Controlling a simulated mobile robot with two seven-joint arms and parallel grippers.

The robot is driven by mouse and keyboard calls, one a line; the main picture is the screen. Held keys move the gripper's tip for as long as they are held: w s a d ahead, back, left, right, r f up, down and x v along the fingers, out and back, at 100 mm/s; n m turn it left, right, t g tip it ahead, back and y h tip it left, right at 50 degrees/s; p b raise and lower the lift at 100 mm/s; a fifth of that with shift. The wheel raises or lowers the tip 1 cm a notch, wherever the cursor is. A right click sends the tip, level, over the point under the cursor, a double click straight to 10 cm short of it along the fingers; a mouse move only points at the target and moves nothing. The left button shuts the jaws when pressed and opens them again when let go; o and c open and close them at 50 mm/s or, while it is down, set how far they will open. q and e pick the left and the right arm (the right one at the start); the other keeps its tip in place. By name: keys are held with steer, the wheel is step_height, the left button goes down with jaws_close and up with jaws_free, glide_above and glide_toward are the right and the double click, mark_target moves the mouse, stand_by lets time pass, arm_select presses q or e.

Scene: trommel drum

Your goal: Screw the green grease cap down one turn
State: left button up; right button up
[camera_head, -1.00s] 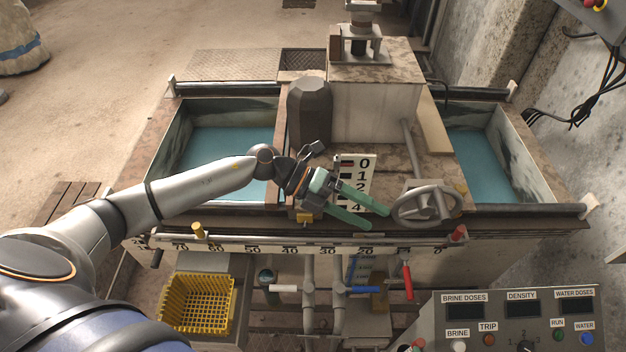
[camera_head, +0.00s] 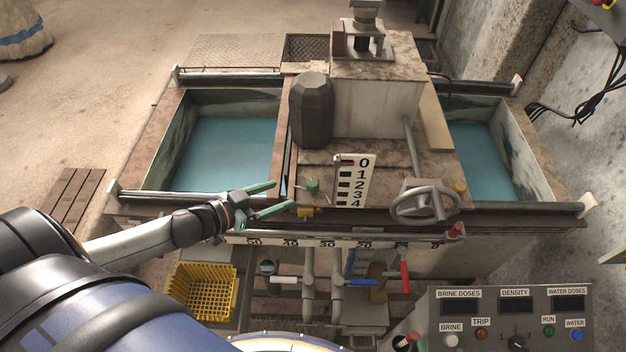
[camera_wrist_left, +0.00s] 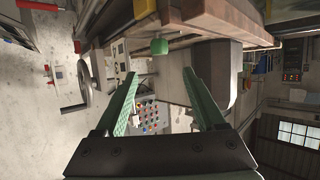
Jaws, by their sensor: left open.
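The green grease cap (camera_head: 312,186) stands on the brown deck, just left of the white number plate (camera_head: 354,180). In the left wrist view the cap (camera_wrist_left: 159,46) shows beyond the fingertips, roughly between them. My left gripper (camera_head: 284,196) is open and empty. Its green fingers point right toward the cap and end a short way left of it, apart from it. In the left wrist view the two fingers (camera_wrist_left: 160,78) are spread wide with nothing between them. My right gripper is in neither view.
A grey handwheel (camera_head: 425,203) stands to the right of the number plate. A dark faceted housing (camera_head: 311,112) rises behind the cap. A numbered rail (camera_head: 330,241) runs along the front edge. A yellow basket (camera_head: 203,291) sits below, with a control panel (camera_head: 515,315) at lower right.

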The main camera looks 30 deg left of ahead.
mark_target(311, 183)
arm_select(q)
steer(key=b+x, duration=0.1)
steer(key=x, duration=1.1)
steer(key=shift+w+d, duration=0.1)
steer(key=shift+c, duration=0.4)
jaws_close()
